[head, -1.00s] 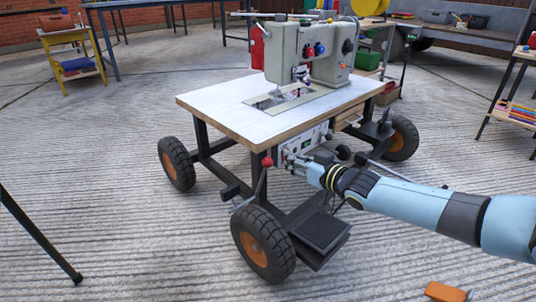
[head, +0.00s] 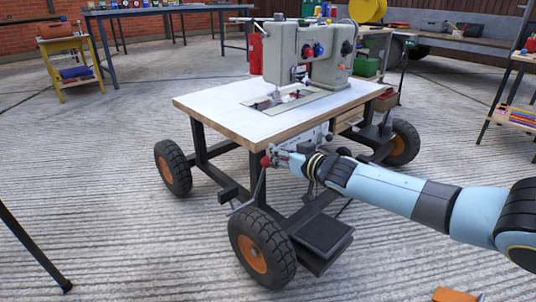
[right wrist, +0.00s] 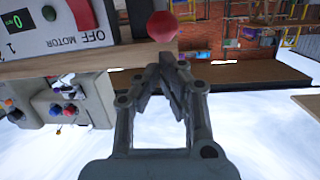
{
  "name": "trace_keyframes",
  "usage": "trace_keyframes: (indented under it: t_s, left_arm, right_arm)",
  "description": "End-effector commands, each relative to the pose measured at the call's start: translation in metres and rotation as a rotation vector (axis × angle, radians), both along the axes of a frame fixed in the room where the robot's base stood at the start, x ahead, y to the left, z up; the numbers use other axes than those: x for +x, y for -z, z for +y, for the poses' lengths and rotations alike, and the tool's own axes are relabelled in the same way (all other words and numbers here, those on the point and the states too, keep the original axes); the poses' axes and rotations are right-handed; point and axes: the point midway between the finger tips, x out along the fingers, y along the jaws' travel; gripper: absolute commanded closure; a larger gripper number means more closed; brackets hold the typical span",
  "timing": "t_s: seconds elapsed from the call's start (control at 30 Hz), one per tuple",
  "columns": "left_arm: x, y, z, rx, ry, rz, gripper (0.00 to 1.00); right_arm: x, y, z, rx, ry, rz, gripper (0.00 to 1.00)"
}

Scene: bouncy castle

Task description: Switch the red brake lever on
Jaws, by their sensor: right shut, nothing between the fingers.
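The red brake lever has a round red knob (head: 266,161) on a thin metal rod that rises beside the front corner leg of the wheeled sewing-machine cart. The knob also shows at the top of the right wrist view (right wrist: 162,25). My right gripper (head: 275,156) is shut and empty, with its fingertips just right of the knob in the head view. In the right wrist view the closed fingertips (right wrist: 168,62) point towards the knob, close to it; I cannot tell whether they touch. The left gripper is not in view.
The cart's tabletop (head: 215,105) overhangs just above my right gripper and carries a grey sewing machine (head: 325,65). A control panel marked OFF and MOTOR (right wrist: 85,35) is close by. A black wheel (head: 262,248) and a pedal (head: 323,235) are below.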

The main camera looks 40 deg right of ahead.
Motion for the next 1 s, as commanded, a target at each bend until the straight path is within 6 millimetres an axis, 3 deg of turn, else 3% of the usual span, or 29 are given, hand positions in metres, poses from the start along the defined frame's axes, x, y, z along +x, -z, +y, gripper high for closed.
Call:
trace_keyframes:
  t_s: [0.4,1.0]
  left_arm:
    - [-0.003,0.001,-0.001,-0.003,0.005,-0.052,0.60]
    - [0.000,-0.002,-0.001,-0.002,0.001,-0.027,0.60]
  right_arm:
    - [0.038,0.005,0.000,0.002,0.002,-0.003,1.00]
    - [0.034,0.006,0.000,0.002,0.000,-0.001,1.00]
